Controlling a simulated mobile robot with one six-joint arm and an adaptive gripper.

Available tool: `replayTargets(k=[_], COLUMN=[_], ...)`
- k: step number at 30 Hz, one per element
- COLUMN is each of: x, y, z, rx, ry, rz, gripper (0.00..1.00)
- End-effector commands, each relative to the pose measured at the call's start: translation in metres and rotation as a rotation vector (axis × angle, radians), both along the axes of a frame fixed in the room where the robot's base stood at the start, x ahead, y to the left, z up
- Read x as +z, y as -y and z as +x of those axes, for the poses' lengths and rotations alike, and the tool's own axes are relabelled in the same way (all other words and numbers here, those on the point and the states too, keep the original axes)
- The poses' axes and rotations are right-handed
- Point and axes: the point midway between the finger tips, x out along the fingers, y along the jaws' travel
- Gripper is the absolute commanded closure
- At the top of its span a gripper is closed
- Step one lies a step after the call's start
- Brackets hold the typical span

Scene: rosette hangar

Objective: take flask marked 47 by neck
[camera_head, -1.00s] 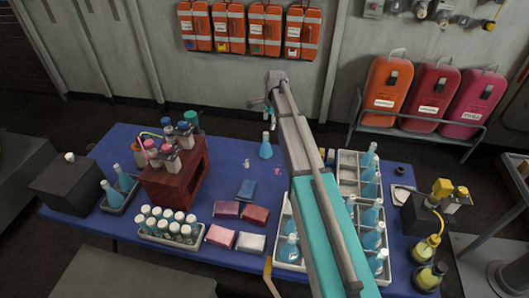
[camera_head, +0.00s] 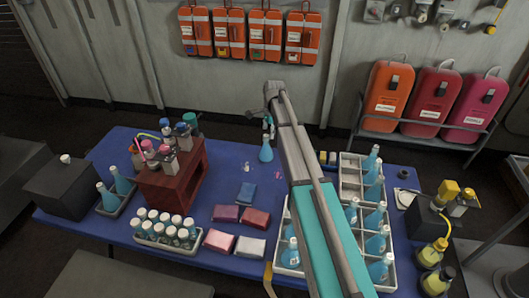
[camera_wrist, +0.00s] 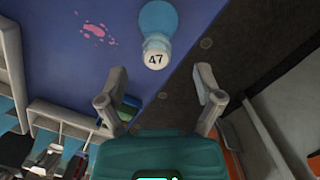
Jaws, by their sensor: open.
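The flask marked 47 (camera_wrist: 157,22) shows in the wrist view as a blue body with a pale top bearing the number 47 (camera_wrist: 155,59). In the head view the blue flask (camera_head: 266,152) stands upright on the blue table near its back edge, apart from the racks. My gripper (camera_wrist: 158,80) is open and empty, its two fingers spread. In the wrist view the flask top lies between and just beyond the fingertips. In the head view my gripper (camera_head: 268,122) is above the flask, close to its neck; whether they touch I cannot tell.
A partitioned white crate (camera_head: 350,167) of blue flasks stands to the right, partly behind my arm. A dark red rack (camera_head: 165,187) with capped bottles stands left. Folded cloths (camera_head: 257,218) lie mid-table. A pink stain (camera_wrist: 94,30) marks the table near the flask. Orange cases hang on the wall.

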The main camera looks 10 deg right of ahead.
Motion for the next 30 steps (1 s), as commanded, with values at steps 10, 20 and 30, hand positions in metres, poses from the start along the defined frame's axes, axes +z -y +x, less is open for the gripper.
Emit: replayTargets(k=[10,20,30], x=[-0.022,-0.046,-0.051], y=[-0.004,-0.008,-0.01], z=[-0.002,-0.003,-0.003], rx=[0.0,0.0,0.0], ry=[0.0,0.0,0.0], rz=[0.0,0.0,0.0], gripper=[0.16,0.16,0.16])
